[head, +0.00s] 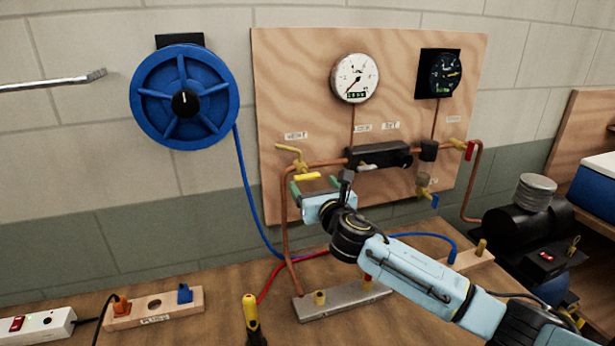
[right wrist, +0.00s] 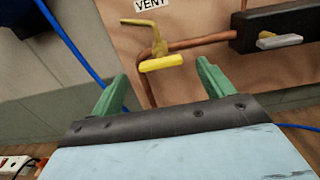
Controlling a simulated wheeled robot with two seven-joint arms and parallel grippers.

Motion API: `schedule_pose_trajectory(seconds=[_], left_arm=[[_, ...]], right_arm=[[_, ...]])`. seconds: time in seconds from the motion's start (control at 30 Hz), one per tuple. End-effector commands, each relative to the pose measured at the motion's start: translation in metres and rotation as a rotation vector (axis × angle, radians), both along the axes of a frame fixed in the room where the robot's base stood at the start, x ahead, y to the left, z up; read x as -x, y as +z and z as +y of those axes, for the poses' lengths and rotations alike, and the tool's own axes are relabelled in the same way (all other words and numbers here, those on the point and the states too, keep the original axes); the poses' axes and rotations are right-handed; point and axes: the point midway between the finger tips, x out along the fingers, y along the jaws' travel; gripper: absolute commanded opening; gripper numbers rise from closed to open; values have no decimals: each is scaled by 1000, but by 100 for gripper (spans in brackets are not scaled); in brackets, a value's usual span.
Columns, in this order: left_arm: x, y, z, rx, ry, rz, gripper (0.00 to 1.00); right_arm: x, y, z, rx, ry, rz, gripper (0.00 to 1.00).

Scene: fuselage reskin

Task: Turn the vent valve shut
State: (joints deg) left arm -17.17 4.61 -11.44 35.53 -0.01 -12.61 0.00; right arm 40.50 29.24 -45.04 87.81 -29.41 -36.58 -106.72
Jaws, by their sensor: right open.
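The vent valve (head: 300,162) is a brass fitting on the copper pipe at the left of the plywood panel, below a "VENT" label (head: 296,135). Its yellow handle (head: 307,176) lies roughly level and also shows in the right wrist view (right wrist: 161,63). My right gripper (head: 314,185) is open, its green fingers just below the handle in the head view. In the right wrist view the gripper (right wrist: 160,82) has one finger to each side of the handle, which appears beyond the tips. I see no contact, and the gap is empty. My left gripper is not in view.
A black regulator block (head: 378,155) sits right of the valve, with a white gauge (head: 354,78) above. A blue hose reel (head: 184,98) hangs left. On the bench stand a metal bracket (head: 342,301), a yellow-handled tool (head: 251,318) and a power strip (head: 40,325).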

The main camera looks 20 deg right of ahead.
Motion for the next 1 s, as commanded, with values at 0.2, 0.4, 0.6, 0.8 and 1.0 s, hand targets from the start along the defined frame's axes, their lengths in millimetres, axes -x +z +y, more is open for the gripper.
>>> schedule_pose_trajectory(seconds=[0.2, 0.4, 0.6, 0.8, 1.0], left_arm=[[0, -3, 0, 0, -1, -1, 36], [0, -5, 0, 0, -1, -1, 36], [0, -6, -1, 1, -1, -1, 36], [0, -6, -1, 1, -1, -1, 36], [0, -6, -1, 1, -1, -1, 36]], right_arm=[[-32, 0, 1, -2, -2, 0, 80], [-50, 0, 2, -1, -2, -1, 80], [-57, 0, 2, -2, 0, 0, 80], [-57, 0, 2, -2, 0, 0, 80], [-57, 0, 2, -2, 0, 0, 62]])
